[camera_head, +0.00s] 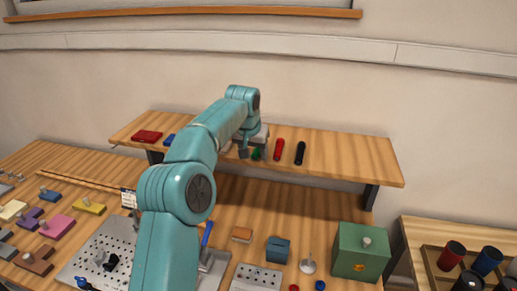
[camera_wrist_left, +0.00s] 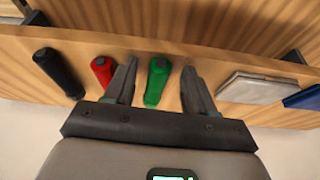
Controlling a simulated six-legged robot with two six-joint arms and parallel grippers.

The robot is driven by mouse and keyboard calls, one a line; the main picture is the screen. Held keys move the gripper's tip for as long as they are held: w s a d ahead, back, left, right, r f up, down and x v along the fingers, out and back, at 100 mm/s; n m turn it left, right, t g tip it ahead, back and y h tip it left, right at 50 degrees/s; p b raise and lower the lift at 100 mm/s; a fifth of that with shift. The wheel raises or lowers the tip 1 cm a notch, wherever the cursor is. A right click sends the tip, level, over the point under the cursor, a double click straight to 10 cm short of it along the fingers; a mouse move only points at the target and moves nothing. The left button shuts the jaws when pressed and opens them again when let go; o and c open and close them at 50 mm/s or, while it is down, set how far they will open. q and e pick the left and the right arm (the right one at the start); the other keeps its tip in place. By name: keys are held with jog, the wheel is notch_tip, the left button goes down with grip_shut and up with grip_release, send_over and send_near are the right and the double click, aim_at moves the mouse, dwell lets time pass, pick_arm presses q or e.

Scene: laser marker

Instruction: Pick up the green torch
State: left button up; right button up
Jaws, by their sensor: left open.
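The green torch (camera_head: 257,154) lies on the raised wooden shelf, mostly hidden by my left gripper in the head view. In the left wrist view the green torch (camera_wrist_left: 157,85) lies between the two fingers, nearer the left finger. My left gripper (camera_wrist_left: 160,66) is open, with one finger on each side of the torch. It also shows over the shelf in the head view (camera_head: 252,150). I cannot tell whether either finger touches the torch. My right gripper is not in view.
A red torch (camera_wrist_left: 103,70) lies just beyond the left finger, close to it, with a black torch (camera_wrist_left: 58,72) farther left. A grey flat case (camera_wrist_left: 256,88) lies right of the right finger. A green box (camera_head: 360,252) stands on the bench below the shelf (camera_head: 350,163).

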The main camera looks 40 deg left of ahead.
pick_arm(q)
jog(key=shift+a, duration=0.1)
jog(key=shift+d, duration=0.25)
grip_shut()
jog(key=shift+a, duration=0.15)
jog(key=shift+r, duration=0.1)
